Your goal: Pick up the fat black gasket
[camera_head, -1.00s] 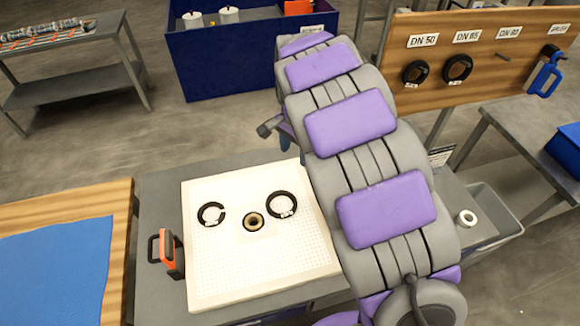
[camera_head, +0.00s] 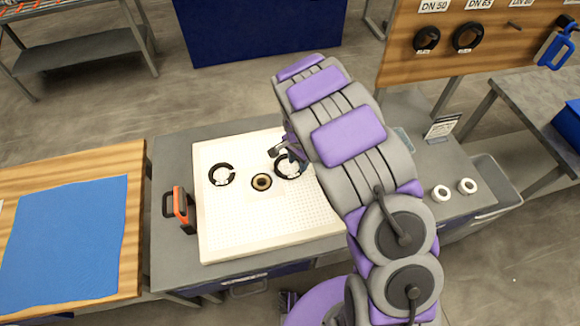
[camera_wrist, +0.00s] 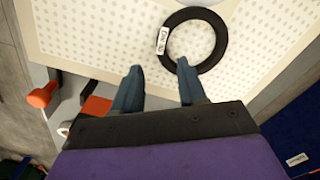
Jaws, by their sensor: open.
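Three rings lie on the white perforated board (camera_head: 235,245). A black ring with a white label (camera_head: 211,175) is at left, with a gap in its visible outline. A small, thick, dark ring with a tan inside (camera_head: 254,183) is in the middle. A larger black ring with a label (camera_head: 278,172) is at right; a black labelled ring also fills the upper part of the wrist view (camera_wrist: 222,42). My gripper (camera_head: 284,150) is over the right ring and partly covers it. In the wrist view my gripper (camera_wrist: 158,74) is open and empty, with its right fingertip overlapping the ring's lower edge.
An orange and black handle tool (camera_head: 181,207) stands left of the board. Two white rings (camera_head: 467,186) lie at the table's right. A sign (camera_head: 442,127) stands behind them. Black rings hang on the wooden panel (camera_head: 400,62).

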